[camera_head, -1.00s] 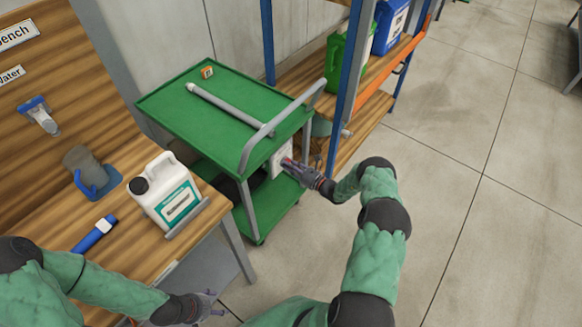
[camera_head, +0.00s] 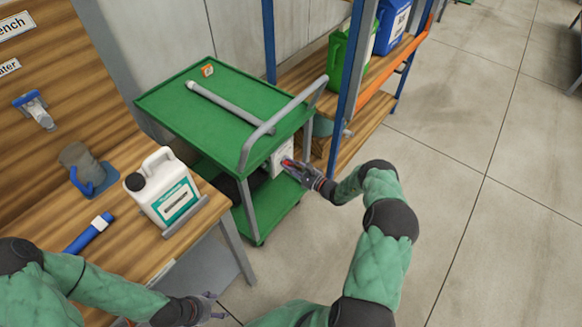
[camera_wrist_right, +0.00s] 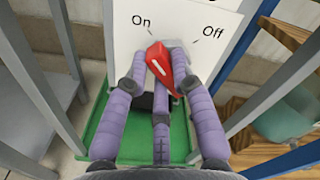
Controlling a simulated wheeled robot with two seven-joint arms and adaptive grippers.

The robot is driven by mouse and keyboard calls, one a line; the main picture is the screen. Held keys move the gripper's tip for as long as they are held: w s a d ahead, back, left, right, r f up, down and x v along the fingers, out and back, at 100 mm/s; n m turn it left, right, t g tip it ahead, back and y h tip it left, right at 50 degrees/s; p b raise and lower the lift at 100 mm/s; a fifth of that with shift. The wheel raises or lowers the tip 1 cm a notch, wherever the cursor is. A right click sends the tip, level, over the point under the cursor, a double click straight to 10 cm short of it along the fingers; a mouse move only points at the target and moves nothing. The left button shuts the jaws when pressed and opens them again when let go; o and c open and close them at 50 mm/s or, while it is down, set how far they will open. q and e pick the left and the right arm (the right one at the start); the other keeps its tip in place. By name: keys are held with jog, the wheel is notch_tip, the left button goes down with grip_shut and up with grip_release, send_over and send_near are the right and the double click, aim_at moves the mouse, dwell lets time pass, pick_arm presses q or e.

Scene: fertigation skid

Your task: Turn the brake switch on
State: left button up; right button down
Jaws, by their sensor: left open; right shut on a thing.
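The brake switch is a red lever (camera_wrist_right: 166,70) on a white panel (camera_wrist_right: 120,45) marked "On" at upper left and "Off" at upper right. In the right wrist view, the lever's upper end leans to the left, nearer the "On" mark. My right gripper (camera_wrist_right: 163,75) has its purple fingers closed around the lever. In the head view, my right gripper (camera_head: 288,165) is at the white panel (camera_head: 281,158) under the green cart's top. My left gripper (camera_head: 214,304) is open and empty beside the bench, low in the picture.
The green cart (camera_head: 175,97) carries a grey bar and a small orange item. The shelf's blue post (camera_head: 347,85) stands close to my right gripper. A white jug (camera_head: 165,188) stands on the wooden bench (camera_head: 130,255).

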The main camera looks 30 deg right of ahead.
jog(key=shift+f, duration=0.1)
dwell(0.3)
jog(key=c, duration=1)
grip_release()
jog(key=shift+c, duration=0.2)
jog(key=shift+s, duration=0.1)
jog(key=v, duration=1.1)
jog(key=shift+s+d, duration=0.2)
jog(key=shift+s, duration=0.15)
